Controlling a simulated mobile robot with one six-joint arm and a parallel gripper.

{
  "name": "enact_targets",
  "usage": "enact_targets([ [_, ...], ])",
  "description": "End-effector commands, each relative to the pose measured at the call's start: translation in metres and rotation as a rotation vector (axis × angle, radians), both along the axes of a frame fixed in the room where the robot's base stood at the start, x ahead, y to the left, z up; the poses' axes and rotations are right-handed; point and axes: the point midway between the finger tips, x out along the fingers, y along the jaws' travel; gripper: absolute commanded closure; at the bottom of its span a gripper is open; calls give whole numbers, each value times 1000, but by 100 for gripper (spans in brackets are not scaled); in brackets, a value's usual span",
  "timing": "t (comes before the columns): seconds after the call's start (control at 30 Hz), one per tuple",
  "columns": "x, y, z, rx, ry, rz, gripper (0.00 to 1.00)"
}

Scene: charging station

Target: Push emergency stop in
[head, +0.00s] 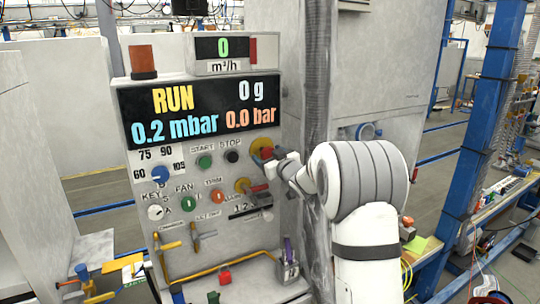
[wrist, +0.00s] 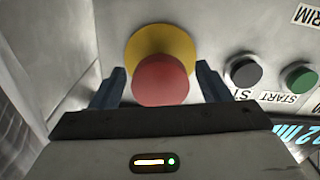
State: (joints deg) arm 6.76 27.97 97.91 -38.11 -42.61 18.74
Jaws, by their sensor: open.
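The emergency stop is a red mushroom button on a yellow round base at the upper right of the grey control panel. In the head view its yellow base (head: 259,146) shows beside the arm's end, and the red button (head: 267,153) is partly covered. In the wrist view the red button (wrist: 160,80) stands out from the yellow base (wrist: 160,45). My gripper (wrist: 160,85) is open, with one blue finger on each side of the red button. The button lies between the fingers; I cannot tell whether anything touches it. In the head view my gripper (head: 284,158) is at the button.
A black STOP button (head: 232,156) and a green START button (head: 204,161) sit left of the emergency stop. A lever with a red handle (head: 258,188) projects below it. A display (head: 198,111) reads RUN above. A grey column (head: 318,80) stands right of the panel.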

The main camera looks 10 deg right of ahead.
Motion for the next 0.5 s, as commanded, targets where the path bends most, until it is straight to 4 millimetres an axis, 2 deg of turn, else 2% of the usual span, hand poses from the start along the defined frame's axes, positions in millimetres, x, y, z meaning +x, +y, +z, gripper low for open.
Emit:
enact_targets([
  [0.1,0,0,0,0,0,0,32],
  [0.5,0,0,0,0,0,0,64],
])
